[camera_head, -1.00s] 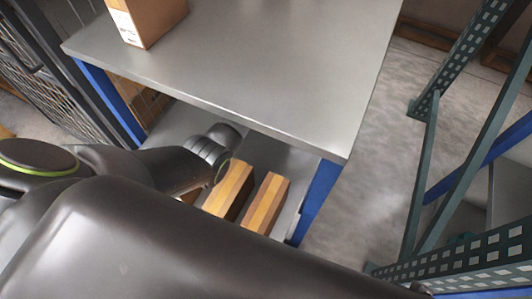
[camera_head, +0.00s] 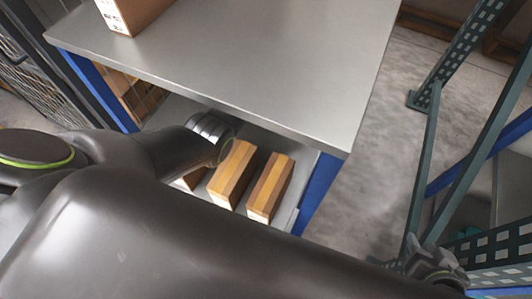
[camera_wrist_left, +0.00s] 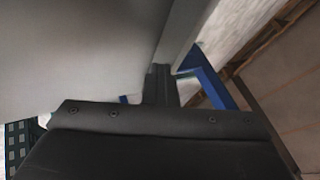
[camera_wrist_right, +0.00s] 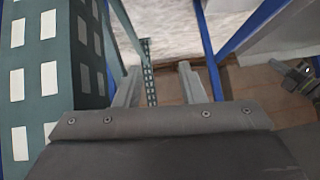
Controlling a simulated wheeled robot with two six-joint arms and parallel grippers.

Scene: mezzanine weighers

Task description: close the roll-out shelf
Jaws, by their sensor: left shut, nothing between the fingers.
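The roll-out shelf (camera_head: 304,174) is a grey deck under the bench top, carrying cardboard boxes. Its near part shows beyond the top's front edge, and my left arm covers much of its front. My left gripper is hidden in the head view, behind or below my own arm. In the left wrist view my left gripper (camera_wrist_left: 160,85) is shut and empty, close to a pale grey panel; I cannot tell whether it touches. My right gripper (camera_head: 436,264) is at the lower right by the green rack. In the right wrist view its fingers (camera_wrist_right: 158,85) are apart and empty.
Two boxes (camera_head: 233,172) (camera_head: 270,187) stand on the shelf, with another partly hidden. The bench top (camera_head: 260,65) holds one carton (camera_head: 135,12). A perforated green rack (camera_head: 425,165) stands close on the right. Bare floor (camera_head: 370,150) lies between bench and rack.

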